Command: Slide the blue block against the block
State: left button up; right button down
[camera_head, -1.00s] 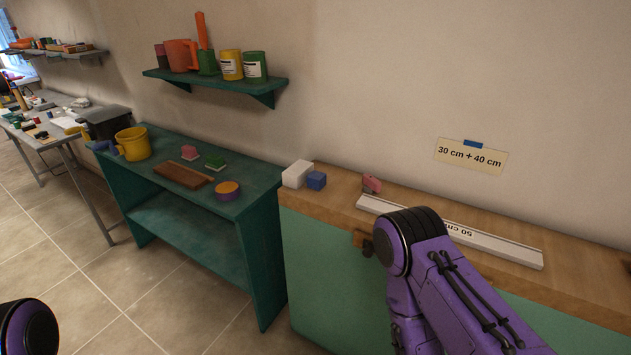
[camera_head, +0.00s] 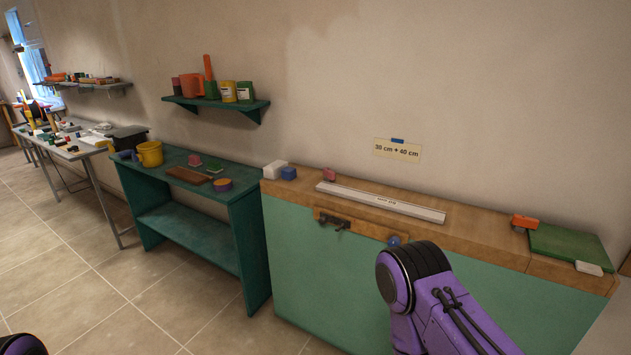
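The small blue block (camera_head: 289,174) sits on the wooden counter top (camera_head: 464,224) near its left end. A larger white block (camera_head: 274,169) is just left of it and slightly behind. The two overlap in this view, and I cannot tell whether they touch. My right arm, purple with a black joint, rises in front of the counter at lower right, well away from the blocks. Its gripper is not visible. Only a dark, rounded part of my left arm shows at the lower left corner, and its gripper is out of view.
A pink block (camera_head: 329,174) and a long white ruler (camera_head: 380,201) lie right of the blue block. A green mat (camera_head: 566,248) and an orange object (camera_head: 525,222) are at the counter's right end. A teal workbench (camera_head: 190,230) stands left; tiled floor is open in front of it.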

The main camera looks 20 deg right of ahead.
aim_at(289, 172)
jog(key=z, duration=0.8)
jog(key=i, duration=1.15)
jog(key=u, duration=0.15)
